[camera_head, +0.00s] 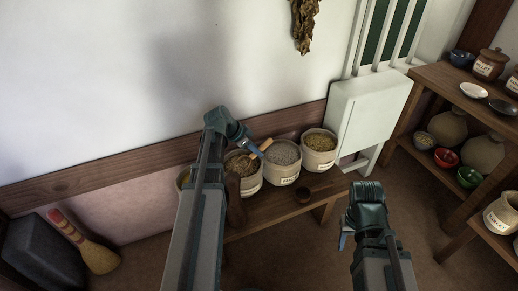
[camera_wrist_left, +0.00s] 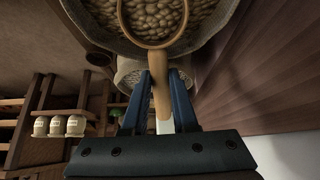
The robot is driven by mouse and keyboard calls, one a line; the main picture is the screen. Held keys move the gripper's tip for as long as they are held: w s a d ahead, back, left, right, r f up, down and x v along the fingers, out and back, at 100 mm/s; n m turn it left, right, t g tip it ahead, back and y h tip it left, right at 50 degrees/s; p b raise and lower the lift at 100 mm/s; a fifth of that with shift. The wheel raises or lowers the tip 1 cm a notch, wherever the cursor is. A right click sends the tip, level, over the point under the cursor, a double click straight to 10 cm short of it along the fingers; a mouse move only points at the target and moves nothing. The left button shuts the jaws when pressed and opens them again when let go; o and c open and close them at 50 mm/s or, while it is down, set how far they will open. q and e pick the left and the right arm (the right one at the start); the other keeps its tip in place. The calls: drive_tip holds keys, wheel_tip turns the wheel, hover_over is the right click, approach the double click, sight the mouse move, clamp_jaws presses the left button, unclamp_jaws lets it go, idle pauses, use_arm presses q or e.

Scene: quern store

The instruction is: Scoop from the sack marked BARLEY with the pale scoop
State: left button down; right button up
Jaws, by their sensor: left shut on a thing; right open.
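My left gripper (camera_head: 250,144) is shut on the handle of the pale scoop (camera_head: 265,146). In the left wrist view the handle (camera_wrist_left: 160,85) stands between the two fingers (camera_wrist_left: 167,90), and the round bowl rim is at the top, over grain. The bowl seems to be at the brown grain in a sack (camera_head: 248,180); whether it holds grain I cannot tell. A grey-grain sack (camera_head: 283,176) and a yellow-grain sack (camera_head: 319,160) stand to its right. Their labels are too small to read surely. My right gripper (camera_head: 347,238) is open and empty, right of the bench.
The sacks stand on a low wooden bench (camera_head: 262,219) by the wall. A pale cabinet (camera_head: 368,115) stands behind right. A shelf (camera_head: 440,82) at right holds jars, bowls and a labelled sack (camera_head: 503,214). My left arm hides the bench's left part.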

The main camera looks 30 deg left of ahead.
use_arm(q)
drive_tip(key=shift+s+a, duration=0.6)
drive_tip(key=shift+s, duration=0.2)
drive_tip(key=shift+w+d+f+g+y+p, duration=0.2)
drive_tip(key=shift+w+g+y+p, duration=0.1)
drive_tip(key=shift+w+g+p, duration=0.15)
drive_tip(key=shift+w+d+r+g+y+p, duration=0.15)
drive_tip(key=shift+w+d+g+y+p, duration=0.15)
drive_tip(key=shift+w+g+y+p, duration=0.25)
drive_tip(key=shift+w+d+g+y+p, duration=0.35)
drive_tip(key=shift+d+g+p, duration=0.05)
drive_tip(key=shift+g+p, duration=0.2)
drive_tip(key=shift+w+d+g+y, duration=0.1)
drive_tip(key=shift+w+g+y, duration=0.15)
drive_tip(key=shift+g+y, duration=0.25)
drive_tip(key=shift+s+r+p, duration=0.3)
drive_tip(key=shift+p, duration=0.2)
drive_tip(key=shift+r+g+p, duration=0.3)
drive_tip(key=shift+p, duration=0.05)
drive_tip(key=shift+g+y, duration=0.3)
drive_tip(key=shift+y, duration=0.1)
drive_tip(key=shift+r+p, duration=2.05)
